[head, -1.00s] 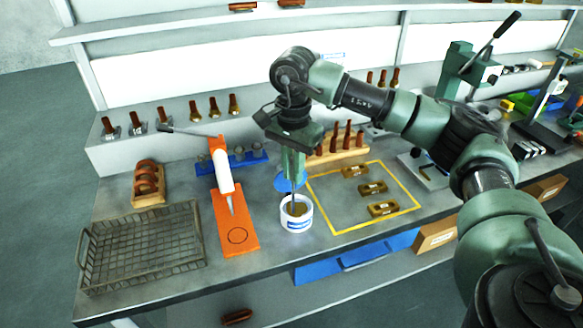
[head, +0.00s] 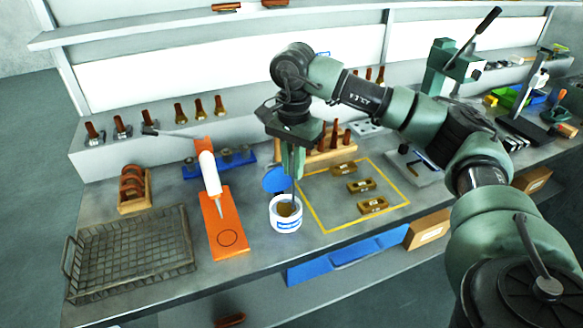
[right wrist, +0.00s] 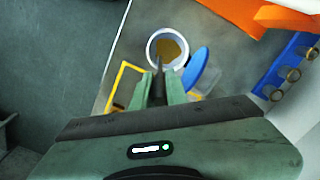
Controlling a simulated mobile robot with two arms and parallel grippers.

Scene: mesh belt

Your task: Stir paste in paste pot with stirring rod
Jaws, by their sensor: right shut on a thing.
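The paste pot (head: 286,222) is a white tub with a blue label, standing upright on the bench with brown paste (right wrist: 172,47) inside. It also shows in the right wrist view (right wrist: 151,56). Its blue lid (head: 276,180) is just behind it. My right gripper (head: 292,176) is above the pot, pointing down, and is shut on the dark, thin stirring rod (right wrist: 159,72). The rod's lower end reaches into the pot's mouth; how deep it sits in the paste cannot be told. My left gripper is not in view.
An orange stand with a white cartridge (head: 210,174) is left of the pot. A wire mesh basket (head: 130,258) is at the front left. A yellow-outlined area (head: 324,229) with several brass blocks lies to the right. A wooden rack (head: 318,156) stands behind.

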